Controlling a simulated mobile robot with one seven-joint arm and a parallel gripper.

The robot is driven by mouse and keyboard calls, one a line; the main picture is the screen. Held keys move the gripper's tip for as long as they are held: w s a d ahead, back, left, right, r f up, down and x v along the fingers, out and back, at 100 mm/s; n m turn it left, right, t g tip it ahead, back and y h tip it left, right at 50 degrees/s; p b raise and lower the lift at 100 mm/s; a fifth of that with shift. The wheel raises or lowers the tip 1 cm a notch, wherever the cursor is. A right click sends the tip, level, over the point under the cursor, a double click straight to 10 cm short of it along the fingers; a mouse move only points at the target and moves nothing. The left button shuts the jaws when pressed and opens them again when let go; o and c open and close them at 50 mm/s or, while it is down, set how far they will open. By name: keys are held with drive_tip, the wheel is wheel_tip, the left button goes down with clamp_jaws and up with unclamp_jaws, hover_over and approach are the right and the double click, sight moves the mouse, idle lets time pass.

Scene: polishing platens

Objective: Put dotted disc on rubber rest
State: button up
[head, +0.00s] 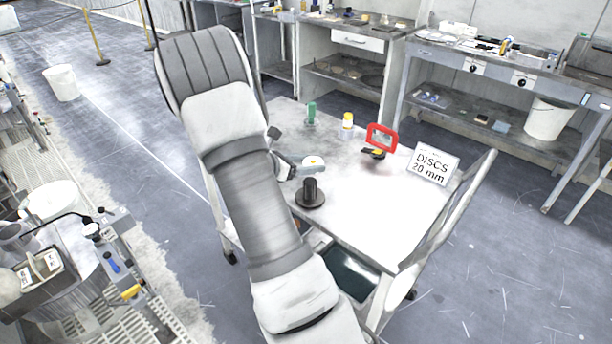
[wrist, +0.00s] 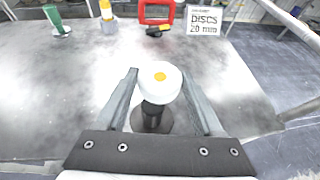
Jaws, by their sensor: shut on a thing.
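The dotted disc (wrist: 160,82) is white with an orange-yellow dot on its upper face. My gripper (wrist: 158,74) is shut on it, one finger at each side. In the head view the disc (head: 313,162) is at the end of my gripper (head: 291,168), partly behind my arm. The rubber rest (head: 311,192) is a black post on a wide round base, standing upright on the table. In the head view a gap shows between the disc and the rest. In the wrist view the disc hides the top of the rest (wrist: 151,117).
On the white-grey table (head: 385,215) stand a green item (head: 311,113), a yellow-topped white bottle (head: 347,124), a red frame (head: 382,137) with a small black-and-yellow thing by it, and a "DISCS 20 mm" sign (head: 432,164). The table's right front is clear.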

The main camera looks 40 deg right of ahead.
sight(306, 183)
drive_tip(key=shift+w+a+f, duration=0.1)
drive_tip(key=shift+w+f, duration=0.1)
drive_tip(key=shift+w, duration=0.1)
drive_tip(key=shift+f, duration=2)
drive_tip(key=shift+f+b, duration=0.15)
drive_tip(key=shift+b, duration=0.25)
drive_tip(key=o, duration=1.4)
drive_tip(key=shift+o, duration=0.2)
